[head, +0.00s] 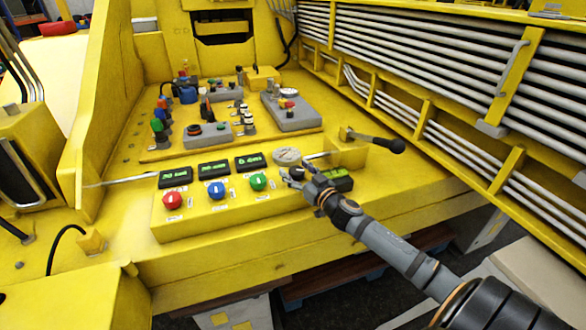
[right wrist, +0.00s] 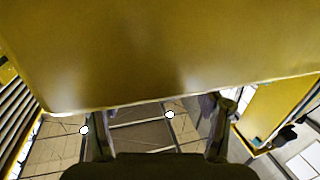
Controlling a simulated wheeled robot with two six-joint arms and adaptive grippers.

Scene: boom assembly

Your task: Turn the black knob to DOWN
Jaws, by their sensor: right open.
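The black knob (head: 297,173) is at the right end of the row of knobs on the yellow control box in the head view. It is small and partly covered by my right gripper, so its pointer and label cannot be read. My right gripper (head: 296,180) reaches in from the lower right, with its open fingers at the black knob. I cannot tell whether they touch it. In the right wrist view the spread fingers (right wrist: 163,120) show in front of a plain yellow face (right wrist: 160,55); the knob does not show there. My left gripper is not in view.
Red (head: 173,200), blue (head: 216,190) and green (head: 258,181) knobs sit left of the black one, below lit green displays (head: 213,169). A round grey part (head: 286,156) and a black-handled lever (head: 375,142) are close behind the gripper. Grey control boxes (head: 292,112) stand farther back.

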